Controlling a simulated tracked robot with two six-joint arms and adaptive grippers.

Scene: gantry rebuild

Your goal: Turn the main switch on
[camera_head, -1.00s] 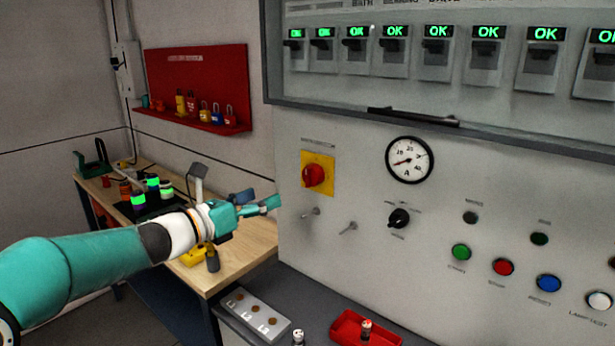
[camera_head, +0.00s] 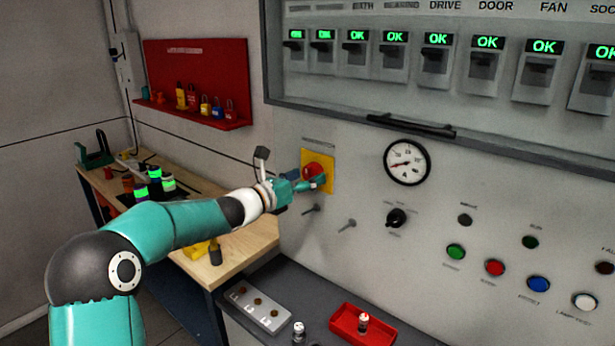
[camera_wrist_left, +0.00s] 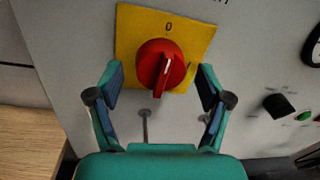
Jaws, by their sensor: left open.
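The main switch is a red rotary knob (camera_head: 314,171) on a yellow plate (camera_head: 329,176), mounted on the grey panel. In the left wrist view the gripper (camera_wrist_left: 161,85) is open, one finger on each side of the knob, with gaps visible. My right gripper is not in view.
Two small toggle levers (camera_head: 347,224) stick out below the plate. A black selector (camera_head: 397,218) and a round gauge (camera_head: 407,162) are to the right. A wooden bench (camera_head: 245,247) stands at left, and a red tray (camera_head: 350,334) lies below the panel.

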